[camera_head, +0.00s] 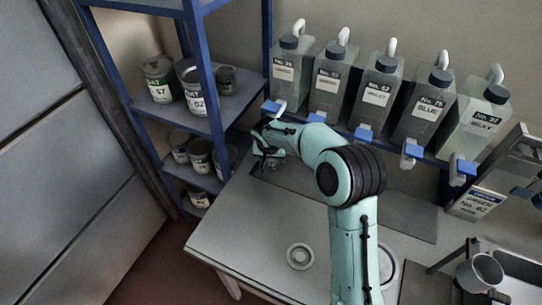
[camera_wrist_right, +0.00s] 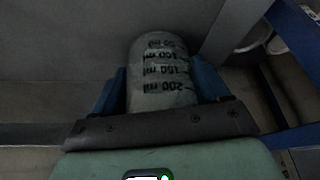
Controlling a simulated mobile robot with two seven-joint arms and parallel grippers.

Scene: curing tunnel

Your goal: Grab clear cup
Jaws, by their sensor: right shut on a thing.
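The clear cup (camera_wrist_right: 160,75) has black millilitre markings and sits between the blue fingers of my right gripper (camera_wrist_right: 162,92) in the wrist view. The gripper is shut on it. In the head view my right gripper (camera_head: 266,150) is at the far left end of the table's dark mat, below the first dispenser. The cup shows only faintly there, small and partly hidden by the gripper.
Several labelled dispensers (camera_head: 378,95) with blue taps stand along the back. A blue shelf (camera_head: 207,125) with paint cans is at left. The white table (camera_head: 240,235) holds a white ring-shaped dish (camera_head: 299,256). A metal mug (camera_head: 479,272) stands at lower right. The table's front left is clear.

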